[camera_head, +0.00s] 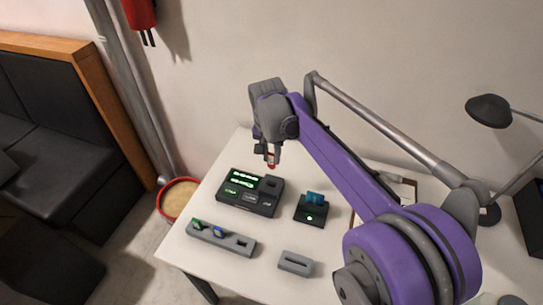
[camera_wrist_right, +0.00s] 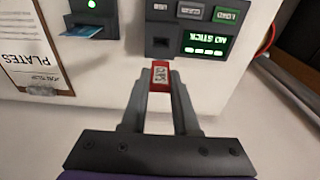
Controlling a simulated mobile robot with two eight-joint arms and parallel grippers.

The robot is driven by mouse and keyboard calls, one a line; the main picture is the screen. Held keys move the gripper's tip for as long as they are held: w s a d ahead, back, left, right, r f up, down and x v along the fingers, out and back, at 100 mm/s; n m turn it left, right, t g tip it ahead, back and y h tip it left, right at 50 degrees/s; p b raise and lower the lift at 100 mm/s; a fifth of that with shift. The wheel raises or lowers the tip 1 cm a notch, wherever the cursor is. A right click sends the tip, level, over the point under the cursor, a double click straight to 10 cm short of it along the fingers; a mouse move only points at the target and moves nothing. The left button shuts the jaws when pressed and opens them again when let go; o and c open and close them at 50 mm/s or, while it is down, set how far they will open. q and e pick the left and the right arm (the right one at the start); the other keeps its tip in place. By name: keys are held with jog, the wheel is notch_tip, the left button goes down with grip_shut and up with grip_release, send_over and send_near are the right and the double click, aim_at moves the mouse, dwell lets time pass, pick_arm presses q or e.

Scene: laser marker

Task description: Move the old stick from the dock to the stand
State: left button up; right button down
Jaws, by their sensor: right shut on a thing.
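My right gripper (camera_head: 272,160) is shut on a small red stick (camera_wrist_right: 160,76) with a pale label, which also shows as a red bit at the fingertips in the head view (camera_head: 271,161). The gripper holds it in the air, above the back of the table. The dark dock unit (camera_head: 249,191) has lit green displays; one reads "NO STICK" in the right wrist view (camera_wrist_right: 206,43). Its square socket looks empty. The grey stand (camera_head: 221,240) lies in front of it, with a green stick (camera_head: 197,224), a blue stick (camera_head: 218,232) and an open slot at its right. My left gripper is out of view.
A small dark box (camera_head: 309,211) with a blue plate and green light stands right of the dock. A grey slotted block (camera_head: 296,263) lies nearer. A clipboard (camera_wrist_right: 37,50) and a desk lamp (camera_head: 489,111) are on the right. The white table (camera_head: 190,262) is clear between these.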

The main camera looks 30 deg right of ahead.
jog(key=s+a, duration=0.6)
jog(key=a, duration=0.2)
jog(key=shift+a+p, duration=0.15)
jog(key=shift+p, duration=0.2)
dwell(0.4)
jog(key=shift+s+a, duration=0.1)
jog(key=s+a+p, duration=0.1)
jog(key=s+a, duration=0.5)
jog(key=a, duration=0.2)
dwell(0.5)
jog(key=shift+p, duration=0.35)
jog(key=shift+f+b, duration=2.8)
jog(key=shift+f, duration=1.7)
